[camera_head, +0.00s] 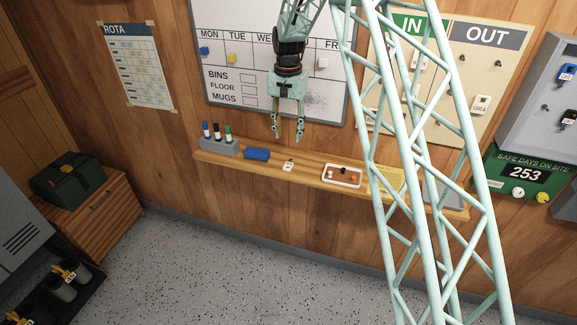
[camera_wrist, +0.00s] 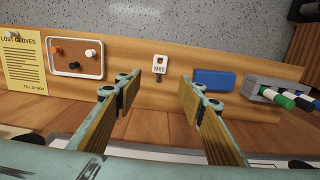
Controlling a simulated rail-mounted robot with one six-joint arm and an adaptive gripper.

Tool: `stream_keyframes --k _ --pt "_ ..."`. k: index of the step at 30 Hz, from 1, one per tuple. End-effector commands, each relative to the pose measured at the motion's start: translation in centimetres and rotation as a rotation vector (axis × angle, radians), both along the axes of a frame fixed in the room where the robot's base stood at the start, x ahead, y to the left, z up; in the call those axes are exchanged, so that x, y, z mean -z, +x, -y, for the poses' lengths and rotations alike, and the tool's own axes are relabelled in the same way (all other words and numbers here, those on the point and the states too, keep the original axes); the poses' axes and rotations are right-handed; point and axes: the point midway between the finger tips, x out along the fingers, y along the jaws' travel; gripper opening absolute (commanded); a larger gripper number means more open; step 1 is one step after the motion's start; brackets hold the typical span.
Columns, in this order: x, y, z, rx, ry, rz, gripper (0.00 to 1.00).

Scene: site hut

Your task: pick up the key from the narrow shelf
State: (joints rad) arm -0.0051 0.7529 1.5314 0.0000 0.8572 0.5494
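The key with its white tag (camera_head: 288,165) lies on the narrow wooden shelf (camera_head: 320,160), between a blue block and a white tray. In the wrist view the white tag (camera_wrist: 160,62) shows dark lettering, with a small dark part beside it. My gripper (camera_head: 288,138) hangs fingers down in front of the whiteboard, above the shelf near the key. It is open and empty. In the wrist view my gripper (camera_wrist: 162,90) has its fingers apart, with the key between and just beyond the tips. The key is apart from both fingers.
A blue block (camera_head: 257,154) and a grey marker holder (camera_head: 219,146) are left of the key. A white-rimmed tray (camera_head: 342,176) with small items and a yellow notice (camera_head: 385,181) are to its right. The whiteboard (camera_head: 225,55) hangs behind the shelf.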

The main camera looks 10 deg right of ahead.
Motion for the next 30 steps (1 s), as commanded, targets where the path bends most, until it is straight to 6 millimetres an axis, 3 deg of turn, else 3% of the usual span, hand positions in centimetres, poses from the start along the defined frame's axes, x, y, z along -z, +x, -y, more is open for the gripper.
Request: stream_keyframes --k 17,30 --pt "0.7 0.1 0.0 0.001 0.000 0.000 0.36" --pt "5.8 0.1 0.0 0.001 0.000 -0.001 0.36"
